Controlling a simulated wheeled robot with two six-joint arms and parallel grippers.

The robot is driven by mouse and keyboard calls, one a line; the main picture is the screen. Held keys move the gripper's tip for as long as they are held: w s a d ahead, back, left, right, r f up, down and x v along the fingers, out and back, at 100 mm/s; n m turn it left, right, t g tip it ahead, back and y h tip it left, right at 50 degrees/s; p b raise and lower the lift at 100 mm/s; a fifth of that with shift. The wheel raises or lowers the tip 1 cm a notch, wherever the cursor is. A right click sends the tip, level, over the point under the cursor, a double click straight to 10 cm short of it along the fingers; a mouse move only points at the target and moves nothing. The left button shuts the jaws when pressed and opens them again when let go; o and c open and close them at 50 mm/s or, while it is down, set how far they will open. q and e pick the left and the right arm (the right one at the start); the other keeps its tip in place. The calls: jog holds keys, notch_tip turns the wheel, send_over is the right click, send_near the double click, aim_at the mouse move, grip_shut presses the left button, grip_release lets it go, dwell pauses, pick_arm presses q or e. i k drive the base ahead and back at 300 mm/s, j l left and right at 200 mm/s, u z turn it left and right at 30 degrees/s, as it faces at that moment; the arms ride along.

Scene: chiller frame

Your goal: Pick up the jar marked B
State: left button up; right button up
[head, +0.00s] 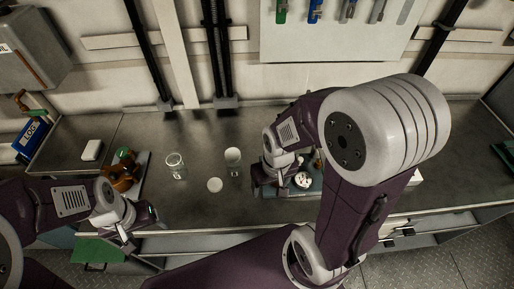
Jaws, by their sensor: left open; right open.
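Two small jars stand on the dark worktop (200,130). One is a clear glass jar (175,165). The other jar (233,158) is to its right and has a pale top. No letter is readable on either, so I cannot tell which is marked B. A round pale disc (214,184) lies between them, nearer the front. My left gripper (140,222) is open at the worktop's front edge, left of and in front of the jars. My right gripper (272,184) is open, to the right of the jars. I see nothing held in either gripper.
A brown object (122,172) stands on a grey base left of the jars. A teal tray (312,186) with a round white piece (303,180) lies beside my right gripper.

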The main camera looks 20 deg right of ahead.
aim_at(176, 165)
jog(key=j, duration=0.45)
jog(key=k+j, duration=0.1)
jog(key=j, duration=0.35)
jog(key=k+j, duration=0.1)
jog(key=j, duration=0.35)
jog(key=i+z, duration=0.05)
